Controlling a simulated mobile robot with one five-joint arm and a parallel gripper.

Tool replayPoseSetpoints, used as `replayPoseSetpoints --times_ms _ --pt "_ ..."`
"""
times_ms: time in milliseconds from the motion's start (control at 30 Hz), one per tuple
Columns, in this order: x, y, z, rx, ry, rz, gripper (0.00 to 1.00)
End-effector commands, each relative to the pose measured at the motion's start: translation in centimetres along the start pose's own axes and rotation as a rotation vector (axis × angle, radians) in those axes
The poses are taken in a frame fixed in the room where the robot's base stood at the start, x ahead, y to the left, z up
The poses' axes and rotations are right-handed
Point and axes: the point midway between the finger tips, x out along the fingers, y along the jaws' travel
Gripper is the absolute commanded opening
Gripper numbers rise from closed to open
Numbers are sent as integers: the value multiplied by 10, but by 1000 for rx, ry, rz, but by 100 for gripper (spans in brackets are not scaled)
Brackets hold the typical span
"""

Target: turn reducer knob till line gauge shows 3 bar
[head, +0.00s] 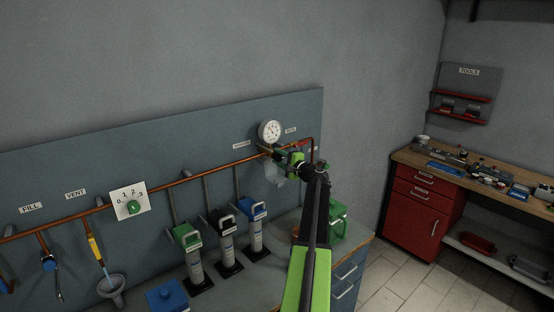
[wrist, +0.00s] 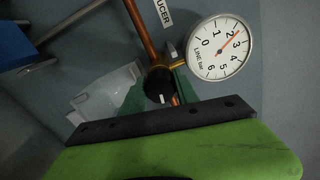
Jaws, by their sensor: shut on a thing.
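The line gauge (wrist: 221,47) is a round white dial marked LINE bar, and its red needle points close to the 2, below the 3. It also shows on the wall panel in the head view (head: 270,131). The black reducer knob (wrist: 158,85) with a white mark sits on the copper pipe beside the gauge. My gripper (wrist: 160,95) is shut on the knob, with dark green fingers on either side of it. Its broad green body hides the lower part of the wrist view. In the head view my gripper (head: 279,153) is just below the gauge and covers the knob.
A copper pipe (head: 213,170) runs along the panel. Several pump-like units (head: 221,237) stand on the bench to the left. A green box (head: 338,222) is right of my arm. A white 0–3 dial plate (head: 129,203) hangs farther left. A red-drawer workbench (head: 417,207) stands right.

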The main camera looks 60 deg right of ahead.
Motion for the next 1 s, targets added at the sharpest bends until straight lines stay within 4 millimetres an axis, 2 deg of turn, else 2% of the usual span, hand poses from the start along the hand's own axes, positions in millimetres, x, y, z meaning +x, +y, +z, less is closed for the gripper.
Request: replayPoseSetpoints --times_ms 267,300,467,800,867,1000 --pt "1 -1 0 3 0 -3 0" --pt "1 -1 0 2 0 -3 38" --pt "1 -1 0 1 0 -2 58" --pt "-4 0 0 0 1 -1 58" --pt "-11 0 0 0 2 -1 58" --pt "-43 0 1 0 4 -1 58"
